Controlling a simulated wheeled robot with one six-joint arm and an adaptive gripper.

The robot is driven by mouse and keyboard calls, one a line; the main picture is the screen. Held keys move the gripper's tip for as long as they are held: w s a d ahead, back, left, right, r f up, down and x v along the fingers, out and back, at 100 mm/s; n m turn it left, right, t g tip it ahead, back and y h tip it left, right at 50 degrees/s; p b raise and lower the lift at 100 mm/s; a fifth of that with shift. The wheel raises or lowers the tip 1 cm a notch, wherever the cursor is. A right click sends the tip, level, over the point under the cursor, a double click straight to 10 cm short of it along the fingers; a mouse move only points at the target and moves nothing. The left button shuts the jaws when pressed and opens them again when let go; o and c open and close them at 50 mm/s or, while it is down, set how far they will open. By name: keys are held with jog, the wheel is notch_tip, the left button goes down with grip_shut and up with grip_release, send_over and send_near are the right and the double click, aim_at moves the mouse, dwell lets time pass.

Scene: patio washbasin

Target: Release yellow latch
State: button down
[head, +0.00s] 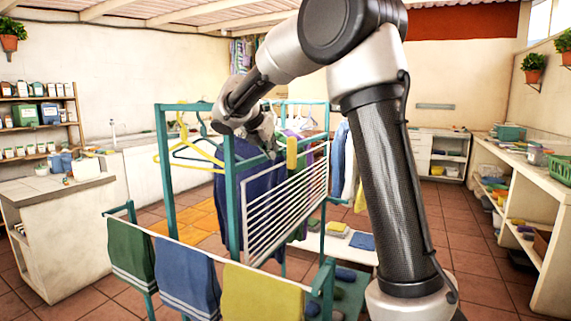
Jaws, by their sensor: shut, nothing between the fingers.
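A yellow latch (292,153), a short upright bar, stands at the top edge of a white slatted drying panel (285,205) on the teal clothes rack. The panel is tilted in the view and stands against the teal frame. My gripper (272,150) is shut and empty, just left of the latch and above the panel's upper edge. The gripper's fingers are small and dark against the blue clothing behind, so I cannot tell whether they touch the latch. My wrist hides part of the teal top rail.
Yellow and teal hangers (180,150) hang left of my gripper. A lower rail in front carries green, blue and yellow towels (262,293). A low white bench (345,243) with folded cloths stands behind. Open tiled floor (475,240) lies at right, before the shelving (520,170).

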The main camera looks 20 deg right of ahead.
send_near(291, 169)
notch_tip(291, 169, down, 4)
jog(key=shift+w+d, duration=0.95)
jog(key=shift+d, duration=0.3)
jog(key=shift+w+d+f, duration=0.2)
jog(key=shift+d+f, duration=0.1)
jog(key=shift+f, duration=0.25)
dwell(0.3)
jog(key=shift+w+d+f, duration=0.2)
jog(key=shift+d+f, duration=0.1)
jog(key=shift+f, duration=0.15)
jog(key=shift+x, duration=0.9)
jog(key=shift+w+d+r, duration=0.1)
jog(key=shift+w+d, duration=0.05)
jog(key=shift+w, duration=0.05)
dwell(0.8)
